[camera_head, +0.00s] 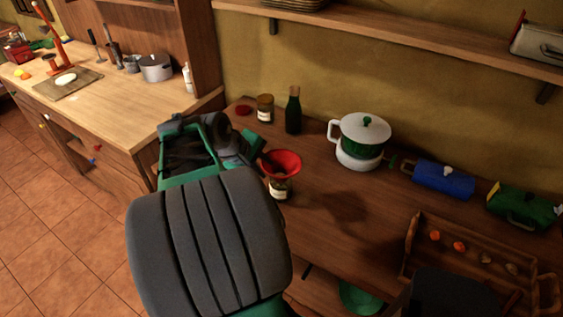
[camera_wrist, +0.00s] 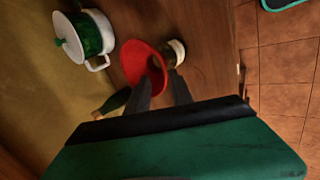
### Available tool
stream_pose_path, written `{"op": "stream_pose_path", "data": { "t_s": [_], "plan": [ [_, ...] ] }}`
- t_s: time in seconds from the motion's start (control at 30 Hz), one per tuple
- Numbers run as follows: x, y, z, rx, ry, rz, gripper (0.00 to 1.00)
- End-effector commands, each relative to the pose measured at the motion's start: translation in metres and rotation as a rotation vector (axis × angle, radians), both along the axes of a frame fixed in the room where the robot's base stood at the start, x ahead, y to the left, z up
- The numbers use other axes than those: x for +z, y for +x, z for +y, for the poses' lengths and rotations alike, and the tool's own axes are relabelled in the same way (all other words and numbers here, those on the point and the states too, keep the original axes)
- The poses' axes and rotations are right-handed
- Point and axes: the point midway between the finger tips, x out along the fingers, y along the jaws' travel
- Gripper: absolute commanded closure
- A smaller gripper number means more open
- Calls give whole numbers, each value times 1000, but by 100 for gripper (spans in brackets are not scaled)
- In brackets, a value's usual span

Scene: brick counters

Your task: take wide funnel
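The wide funnel is red, and in the head view (camera_head: 285,162) it sits mouth up on the mouth of a small glass jar (camera_head: 279,190) with a pale label. In the wrist view the funnel (camera_wrist: 133,62) is just ahead of my fingers, with the jar (camera_wrist: 177,50) beside it. My gripper (camera_wrist: 166,74) is open, its two dark fingers apart. One fingertip overlaps the inside of the funnel's rim and the other lies outside it. I cannot tell whether either touches. In the head view, my arm hides part of the gripper.
A dark bottle (camera_head: 293,111) and a lidded jar (camera_head: 265,108) stand behind the funnel. A white-and-green pot (camera_head: 360,140) stands to the right. A wooden tray (camera_head: 412,240) with small items is at the right front. A shelf (camera_head: 400,40) runs above the counter.

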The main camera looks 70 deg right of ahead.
Motion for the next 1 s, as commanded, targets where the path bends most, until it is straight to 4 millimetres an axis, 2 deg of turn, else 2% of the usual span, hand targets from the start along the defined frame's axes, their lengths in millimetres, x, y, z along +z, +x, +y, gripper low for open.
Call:
{"op": "stream_pose_path", "data": {
  "t_s": [0.37,0.63,0.9,1.0],
  "plan": [
    [-50,-10,-32,1,5,-2,73],
    [-56,-10,-36,4,2,-5,73],
    [-56,-9,-35,4,2,-5,95],
    [-56,-9,-35,4,2,-5,100]
  ]
}}
